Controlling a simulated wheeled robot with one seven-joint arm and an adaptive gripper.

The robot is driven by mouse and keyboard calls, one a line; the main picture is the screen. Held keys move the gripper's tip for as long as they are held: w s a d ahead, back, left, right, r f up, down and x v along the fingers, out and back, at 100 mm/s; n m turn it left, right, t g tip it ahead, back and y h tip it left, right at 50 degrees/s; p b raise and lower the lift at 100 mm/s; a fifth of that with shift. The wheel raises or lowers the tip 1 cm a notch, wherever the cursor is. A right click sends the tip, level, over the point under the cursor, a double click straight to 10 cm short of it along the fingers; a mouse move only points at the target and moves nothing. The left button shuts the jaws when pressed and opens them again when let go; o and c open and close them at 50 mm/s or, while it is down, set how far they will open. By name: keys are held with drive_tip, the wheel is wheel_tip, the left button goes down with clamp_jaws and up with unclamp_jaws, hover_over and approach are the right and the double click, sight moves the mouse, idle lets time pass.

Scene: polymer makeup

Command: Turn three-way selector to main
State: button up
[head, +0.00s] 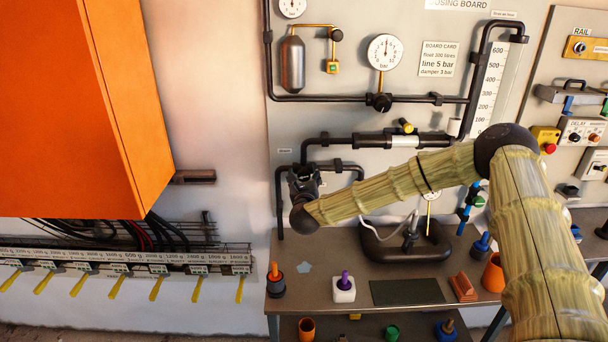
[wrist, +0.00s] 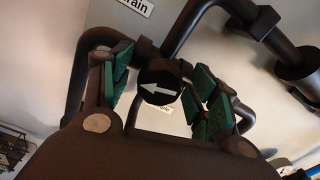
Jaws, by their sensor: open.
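The three-way selector is a dark round knob (wrist: 158,82) with a white arrow that points left and slightly down in the wrist view. It sits on dark pipework, where the pipes meet. My gripper (wrist: 162,90) is open, with green-padded fingers on both sides of the knob; I cannot tell whether they touch it. A label ending in "rain" (wrist: 135,6) shows above the knob, and a partly hidden label (wrist: 162,109) shows below it. No "main" label is readable. In the head view my gripper (head: 303,182) covers the selector at the pipe junction.
Dark pipes (wrist: 98,45) run close around the fingers. A large orange cabinet (head: 80,110) hangs at the left, above a row of yellow levers (head: 115,285).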

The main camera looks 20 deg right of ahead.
drive_tip(key=c, duration=1)
drive_tip(key=shift+c, duration=0.2)
